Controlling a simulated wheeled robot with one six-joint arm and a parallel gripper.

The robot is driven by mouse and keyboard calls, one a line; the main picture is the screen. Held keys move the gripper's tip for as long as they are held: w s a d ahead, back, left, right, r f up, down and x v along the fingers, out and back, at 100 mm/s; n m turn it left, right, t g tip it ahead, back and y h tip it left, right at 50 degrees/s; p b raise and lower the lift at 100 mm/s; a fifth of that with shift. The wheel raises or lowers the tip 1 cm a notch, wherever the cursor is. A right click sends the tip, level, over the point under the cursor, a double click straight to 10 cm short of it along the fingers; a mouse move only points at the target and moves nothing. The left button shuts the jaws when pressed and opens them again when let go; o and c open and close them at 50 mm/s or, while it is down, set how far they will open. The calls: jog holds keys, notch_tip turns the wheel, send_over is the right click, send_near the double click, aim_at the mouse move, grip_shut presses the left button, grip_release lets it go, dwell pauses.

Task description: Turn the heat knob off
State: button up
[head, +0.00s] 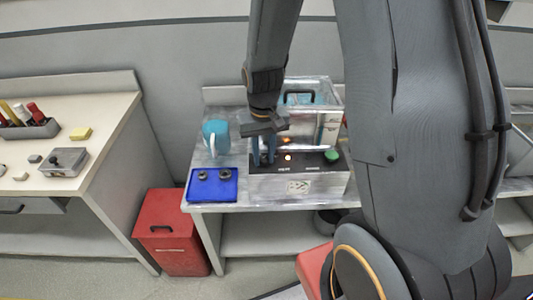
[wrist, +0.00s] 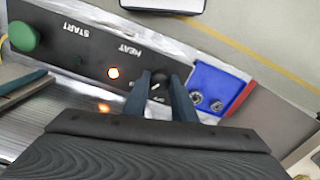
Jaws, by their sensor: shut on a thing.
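The heat knob (wrist: 159,79) is a dark round knob on the black control panel, beside the HEAT label in the wrist view. My gripper (wrist: 165,83) has its two fingers around the knob, shut on it. In the head view my gripper (head: 264,155) reaches down to the left end of the machine's panel, and its fingers hide the knob there. The machine (head: 270,187) has a clear-walled chamber behind the panel with an orange glow inside.
A green START button (head: 331,155) is at the panel's right end. A red bin (head: 172,232) stands on the floor between the benches.

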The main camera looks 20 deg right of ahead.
aim_at(264, 159)
jog(key=shift+s+n+p, duration=0.1)
jog(key=shift+n+p, duration=0.4)
jog(key=shift+n, duration=1.4)
jog(key=o, duration=1)
jog(key=shift+o, duration=0.2)
jog(key=shift+r, duration=0.1)
jog(key=shift+r, duration=0.2)
jog(key=shift+r+b, duration=0.8)
jog(key=shift+r, duration=2.85)
